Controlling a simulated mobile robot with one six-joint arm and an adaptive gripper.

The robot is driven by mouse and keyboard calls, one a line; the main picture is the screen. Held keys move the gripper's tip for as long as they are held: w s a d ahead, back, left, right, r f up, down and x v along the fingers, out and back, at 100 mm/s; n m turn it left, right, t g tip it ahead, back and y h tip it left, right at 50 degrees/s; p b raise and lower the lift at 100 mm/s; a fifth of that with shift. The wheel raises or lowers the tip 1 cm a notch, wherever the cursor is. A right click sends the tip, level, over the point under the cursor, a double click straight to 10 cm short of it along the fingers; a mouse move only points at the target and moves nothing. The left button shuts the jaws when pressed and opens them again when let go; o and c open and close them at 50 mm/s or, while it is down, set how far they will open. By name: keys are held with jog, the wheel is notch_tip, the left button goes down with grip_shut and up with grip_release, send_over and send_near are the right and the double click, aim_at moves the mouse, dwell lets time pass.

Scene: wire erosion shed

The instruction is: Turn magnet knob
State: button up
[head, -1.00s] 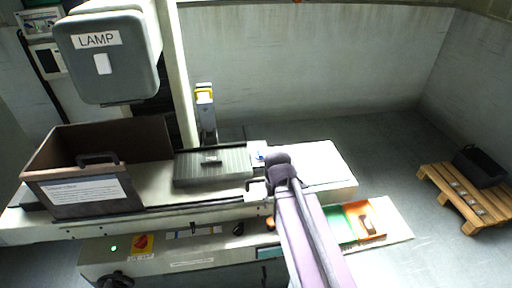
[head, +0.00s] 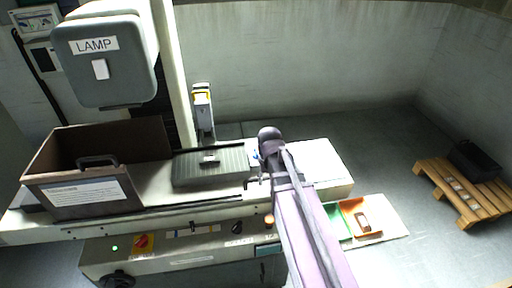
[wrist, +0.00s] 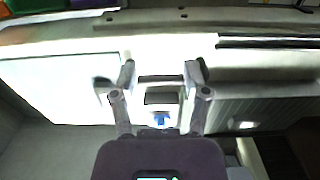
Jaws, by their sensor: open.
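The grey ribbed magnet plate (head: 210,168) lies on the machine table, and shows at the right in the wrist view (wrist: 238,112). A pale block with a blue spot (head: 256,155) sits at its right end. In the wrist view this block, with its blue spot (wrist: 160,118), lies below and between the fingers. I cannot tell for sure which part is the magnet knob. My gripper (wrist: 161,68) is open and empty, with the fingers apart over the block and the table's front edge. In the head view my arm mostly hides it.
A brown open box (head: 82,195) stands on the table's left. The front panel has a black knob (head: 237,227) and a red-yellow switch (head: 143,243). Orange (head: 360,218) and green bins lie at right. A wooden pallet (head: 462,192) stands on the floor. The table's right end is bare.

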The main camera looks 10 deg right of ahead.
notch_tip(320, 180, up, 8)
jog(key=r+p, duration=0.1)
jog(key=p, duration=0.7)
send_over(257, 153)
jog(key=w, duration=0.2)
jog(key=shift+s+d+f, duration=0.2)
jog(key=shift+f, duration=0.05)
jog(key=shift+f+b, duration=0.15)
jog(key=shift+b, duration=0.25)
notch_tip(257, 153, down, 14)
jog(key=b, duration=1.3)
jog(key=shift+r, duration=0.25)
grip_shut()
